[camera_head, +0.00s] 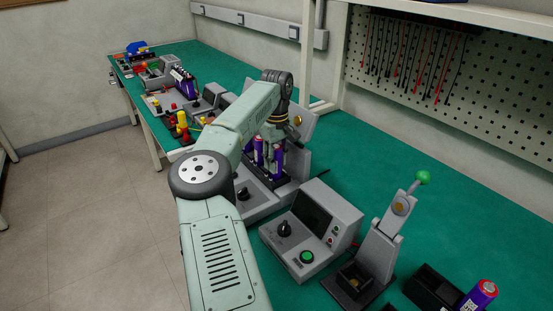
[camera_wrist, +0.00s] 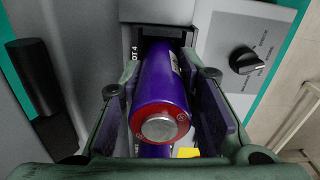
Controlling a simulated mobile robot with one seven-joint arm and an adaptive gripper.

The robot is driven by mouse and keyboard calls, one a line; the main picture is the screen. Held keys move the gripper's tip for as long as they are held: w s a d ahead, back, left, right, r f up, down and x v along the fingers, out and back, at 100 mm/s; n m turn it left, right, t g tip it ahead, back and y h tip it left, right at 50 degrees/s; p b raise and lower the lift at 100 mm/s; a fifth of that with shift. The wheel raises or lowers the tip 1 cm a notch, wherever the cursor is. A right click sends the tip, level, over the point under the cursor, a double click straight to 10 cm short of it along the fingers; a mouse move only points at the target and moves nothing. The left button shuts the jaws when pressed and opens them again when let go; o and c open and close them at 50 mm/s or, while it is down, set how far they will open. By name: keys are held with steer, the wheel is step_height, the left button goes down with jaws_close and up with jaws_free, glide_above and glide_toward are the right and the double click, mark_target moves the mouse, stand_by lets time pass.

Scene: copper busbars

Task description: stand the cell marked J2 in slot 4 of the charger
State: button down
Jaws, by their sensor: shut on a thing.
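My gripper (camera_wrist: 163,88) is shut on a purple cell (camera_wrist: 162,72) with a red end ring and a silver cap facing the wrist camera. I cannot read a J2 mark on it. Beyond the cell is a dark slot of the grey charger (camera_wrist: 207,22), with a partly hidden label ending in "OT 4". The cell hides its far end, so I cannot tell how deep it sits. In the head view, my gripper (camera_head: 280,135) is over the charger (camera_head: 262,202), where purple cells (camera_head: 258,150) stand upright; my arm partly covers them.
A grey tester box (camera_head: 312,225) with a green button and a lever fixture (camera_head: 378,245) with a green knob stand to the right. Another purple cell (camera_head: 477,298) is by a black holder (camera_head: 432,287). Other equipment (camera_head: 180,85) lines the far left. Green bench behind is clear.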

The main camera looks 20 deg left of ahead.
mark_target(277, 146)
steer(key=shift+f, duration=0.2)
steer(key=shift+f, duration=0.25)
steer(key=shift+f, duration=0.25)
stand_by(0.5)
steer(key=c, duration=1.1)
jaws_free()
steer(key=shift+r, duration=3)
